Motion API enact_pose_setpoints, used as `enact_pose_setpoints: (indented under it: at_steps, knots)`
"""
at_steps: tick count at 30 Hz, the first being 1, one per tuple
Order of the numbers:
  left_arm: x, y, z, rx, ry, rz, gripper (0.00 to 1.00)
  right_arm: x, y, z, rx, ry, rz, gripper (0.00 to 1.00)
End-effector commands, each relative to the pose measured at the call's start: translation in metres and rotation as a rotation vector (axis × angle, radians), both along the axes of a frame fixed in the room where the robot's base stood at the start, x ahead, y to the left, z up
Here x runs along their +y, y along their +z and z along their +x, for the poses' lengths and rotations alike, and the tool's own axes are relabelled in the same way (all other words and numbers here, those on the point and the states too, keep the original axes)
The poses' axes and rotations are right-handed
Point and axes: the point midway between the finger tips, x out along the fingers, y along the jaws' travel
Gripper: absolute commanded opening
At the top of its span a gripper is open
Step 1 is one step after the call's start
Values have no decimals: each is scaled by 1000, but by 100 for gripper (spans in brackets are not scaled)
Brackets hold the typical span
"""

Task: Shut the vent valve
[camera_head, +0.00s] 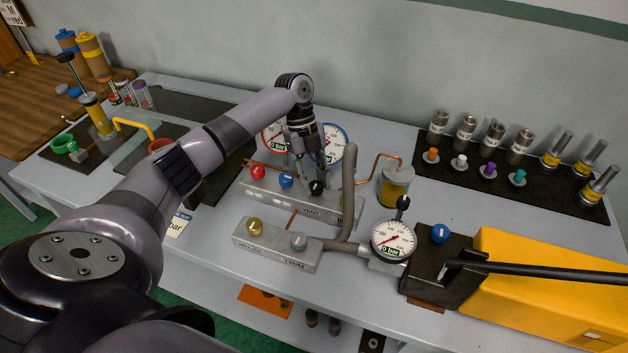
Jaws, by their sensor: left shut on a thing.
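The vent valve is the black knob (317,188) on the right part of the grey manifold block (270,194), above lettering that looks like VENT. My left gripper (318,178) reaches down from above with its fingers shut on this black knob. The fingers hide part of the knob, so its exact turn angle is hard to tell. A red knob (257,172) and a blue knob (286,180) sit to its left on the same block. My right gripper is not in view.
Two round gauges stand behind the block, one red-rimmed (273,138) and one blue-rimmed (342,146), partly hidden by my arm. A lower block (275,246), a gauge reading 0 bar (393,240), a grey hose (348,180) and a yellow pump (540,290) stand nearby.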

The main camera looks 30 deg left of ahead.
Motion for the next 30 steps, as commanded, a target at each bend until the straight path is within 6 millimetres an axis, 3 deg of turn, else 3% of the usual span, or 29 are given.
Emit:
enact_pose_setpoints:
  at_steps: [14,15,23,30]
  knots:
    - [0,1,1,-4,-13,1,1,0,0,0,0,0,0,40]
    - [0,1,1,-4,-13,1,31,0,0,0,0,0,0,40]
    - [0,0,1,-2,-11,1,48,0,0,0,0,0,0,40]
    - [0,0,0,-1,-12,1,49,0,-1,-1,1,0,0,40]
